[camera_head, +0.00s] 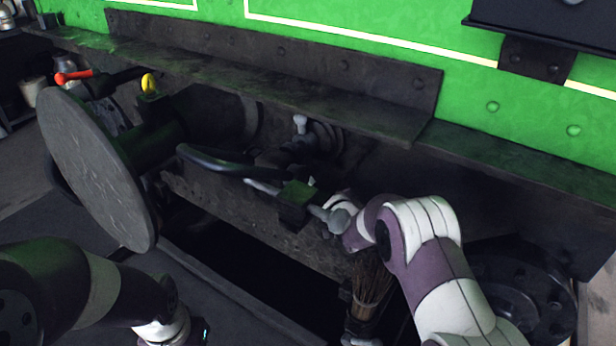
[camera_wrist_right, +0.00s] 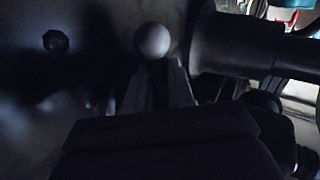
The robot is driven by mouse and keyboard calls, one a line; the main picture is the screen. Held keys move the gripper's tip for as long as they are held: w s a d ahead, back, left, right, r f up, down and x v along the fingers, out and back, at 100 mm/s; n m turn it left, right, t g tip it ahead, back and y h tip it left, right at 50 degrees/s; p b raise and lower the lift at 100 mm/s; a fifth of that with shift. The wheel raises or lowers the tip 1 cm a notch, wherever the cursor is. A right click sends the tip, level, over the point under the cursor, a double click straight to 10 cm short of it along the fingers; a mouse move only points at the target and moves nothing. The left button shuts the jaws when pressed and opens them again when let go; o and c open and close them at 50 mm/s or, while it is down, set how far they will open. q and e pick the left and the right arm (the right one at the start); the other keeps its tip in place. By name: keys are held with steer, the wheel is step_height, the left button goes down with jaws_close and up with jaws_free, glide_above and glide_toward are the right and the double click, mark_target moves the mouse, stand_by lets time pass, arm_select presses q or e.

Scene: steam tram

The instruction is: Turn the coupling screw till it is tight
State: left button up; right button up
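The coupling screw (camera_head: 296,197) hangs in front of the dark buffer beam in the middle of the head view. Its handle has a grey ball end (camera_head: 338,220), and the ball also shows in the right wrist view (camera_wrist_right: 153,40). My right gripper (camera_wrist_right: 156,80) is at this ball, its two fingers close together on either side just below it. It looks shut on the handle, though the contact is dark. In the head view the wrist partly covers the fingers. My left arm is low at the left, with its gripper below the frame edge, away from the screw.
A large round buffer (camera_head: 95,170) stands at the left, near my left arm. A brush-like bundle (camera_head: 370,280) is below my right wrist. The green tram side (camera_head: 400,25) and a dark ledge (camera_head: 260,85) are above.

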jaws_close()
steer(key=g+p, duration=0.1)
steer(key=p, duration=0.1)
steer(key=s+d+r+n+g+h+p, duration=0.1)
steer(key=p, duration=0.2)
steer(key=shift+d, duration=0.2)
steer(key=o, duration=0.6)
jaws_free()
